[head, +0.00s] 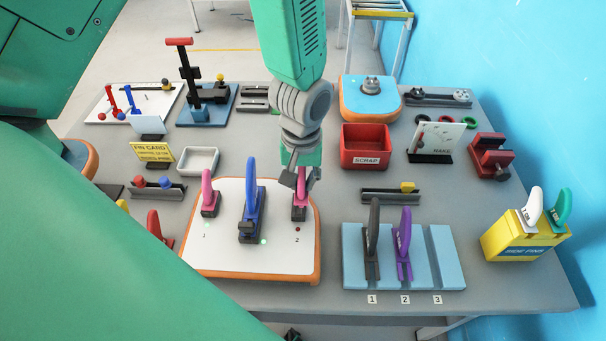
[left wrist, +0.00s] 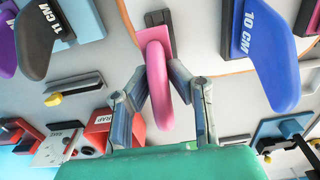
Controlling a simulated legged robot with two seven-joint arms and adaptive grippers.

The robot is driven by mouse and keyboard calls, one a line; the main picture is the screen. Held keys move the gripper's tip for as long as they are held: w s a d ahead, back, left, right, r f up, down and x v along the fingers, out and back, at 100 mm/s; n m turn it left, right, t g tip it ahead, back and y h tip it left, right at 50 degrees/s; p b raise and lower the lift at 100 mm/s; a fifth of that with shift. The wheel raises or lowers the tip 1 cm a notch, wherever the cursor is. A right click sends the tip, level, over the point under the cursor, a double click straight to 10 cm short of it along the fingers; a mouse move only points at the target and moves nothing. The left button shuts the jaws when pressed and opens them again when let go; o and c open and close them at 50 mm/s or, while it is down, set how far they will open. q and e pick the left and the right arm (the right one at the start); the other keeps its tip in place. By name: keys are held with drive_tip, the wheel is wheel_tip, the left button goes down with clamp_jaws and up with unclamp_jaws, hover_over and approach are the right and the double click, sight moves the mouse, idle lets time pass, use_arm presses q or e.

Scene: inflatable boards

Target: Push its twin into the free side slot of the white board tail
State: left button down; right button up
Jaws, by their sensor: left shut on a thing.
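The white board tail (head: 215,258) with an orange edge lies at the front of the table. A pink fin (head: 208,194) stands upright at its side slot marked 1. A tall blue fin (head: 249,205) stands in the middle; in the left wrist view it reads 10 CM (left wrist: 262,45). My left gripper (head: 304,180) is shut on the twin pink fin (head: 299,207), upright at the side slot marked 2. The left wrist view shows both fingers on this fin (left wrist: 157,75), its base at a dark slot piece. Whether it is fully seated is unclear. My right gripper is not in view.
A small light by 2 is red; lights by 1 and the blue fin are green. A light-blue rack (head: 354,262) with grey and purple fins stands right of the board. A red scrap bin (head: 366,160) and a white tray (head: 199,161) stand behind.

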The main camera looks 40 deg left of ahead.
use_arm(q)
drive_tip(key=shift+a+f, duration=0.3)
drive_tip(key=shift+f, duration=0.05)
drive_tip(key=shift+s+a, duration=0.1)
drive_tip(key=shift+a, duration=0.15)
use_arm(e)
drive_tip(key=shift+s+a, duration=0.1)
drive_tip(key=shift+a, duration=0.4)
use_arm(q)
drive_tip(key=shift+d, duration=0.3)
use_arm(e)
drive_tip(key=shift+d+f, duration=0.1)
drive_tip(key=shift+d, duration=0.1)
use_arm(q)
drive_tip(key=shift+d+r, duration=0.1)
drive_tip(key=shift+d, duration=0.05)
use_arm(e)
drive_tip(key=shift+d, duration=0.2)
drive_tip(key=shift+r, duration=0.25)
use_arm(q)
drive_tip(key=shift+a, duration=0.25)
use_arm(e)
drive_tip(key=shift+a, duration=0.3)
use_arm(q)
drive_tip(key=shift+d+p, duration=0.3)
drive_tip(key=shift+p, duration=0.15)
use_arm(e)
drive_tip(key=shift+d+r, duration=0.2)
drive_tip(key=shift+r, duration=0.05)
